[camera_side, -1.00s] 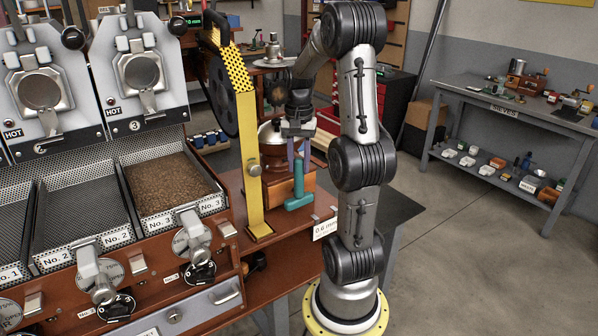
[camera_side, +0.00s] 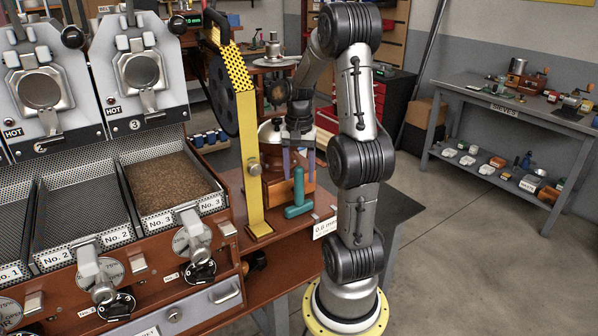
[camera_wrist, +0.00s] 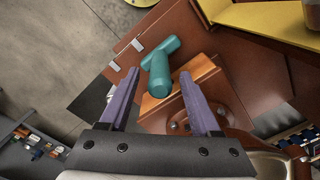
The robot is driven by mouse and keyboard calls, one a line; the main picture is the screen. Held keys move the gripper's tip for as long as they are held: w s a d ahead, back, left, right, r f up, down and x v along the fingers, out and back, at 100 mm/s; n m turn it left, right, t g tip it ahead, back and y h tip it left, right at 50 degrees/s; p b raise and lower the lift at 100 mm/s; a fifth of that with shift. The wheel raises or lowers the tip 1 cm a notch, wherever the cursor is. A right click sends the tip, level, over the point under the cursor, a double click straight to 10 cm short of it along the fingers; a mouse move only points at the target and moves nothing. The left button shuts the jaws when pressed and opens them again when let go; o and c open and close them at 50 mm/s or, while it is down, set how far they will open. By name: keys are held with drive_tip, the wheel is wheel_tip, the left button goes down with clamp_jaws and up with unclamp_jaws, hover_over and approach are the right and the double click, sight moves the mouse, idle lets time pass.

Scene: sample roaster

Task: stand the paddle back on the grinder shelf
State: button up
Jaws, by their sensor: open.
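The paddle (camera_side: 298,188) is teal and T-shaped. In the side view its stem points up and its crossbar is at the bottom, in front of the wooden grinder (camera_side: 272,188). It appears to stand on the red-brown shelf (camera_side: 323,205); the exact contact under the crossbar is hard to tell. My gripper (camera_side: 299,172) is open, its two purple fingers apart on either side of the stem's top. In the wrist view the paddle (camera_wrist: 160,72) shows between and beyond the open fingertips (camera_wrist: 159,75), beside the orange-brown grinder wood (camera_wrist: 185,86).
A yellow post (camera_side: 252,150) rises close to the left of my gripper. The roaster with its bean tray (camera_side: 168,182) fills the left. A white "0.6 mm" label (camera_side: 325,228) hangs on the shelf's front edge.

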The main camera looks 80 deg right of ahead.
wheel_tip(320, 180, up, 12)
drive_tip(key=w+a+n+t+h, duration=0.1)
drive_tip(key=w+a+n, duration=0.25)
drive_tip(key=a, duration=0.45)
drive_tip(key=w+a+n+t, duration=0.1)
drive_tip(key=w+a+n, duration=0.1)
drive_tip(key=a+n, duration=0.45)
drive_tip(key=s+a+f+n+t, duration=0.1)
drive_tip(key=s+a+n, duration=0.1)
drive_tip(key=a+n, duration=0.2)
drive_tip(key=s+a+f+n+t+y, duration=0.1)
drive_tip(key=a+n, duration=0.3)
drive_tip(key=a, duration=0.6)
drive_tip(key=shift+s+a+f+t, duration=0.35)
drive_tip(key=shift+s+f+t, duration=0.25)
drive_tip(key=shift+t, duration=0.2)
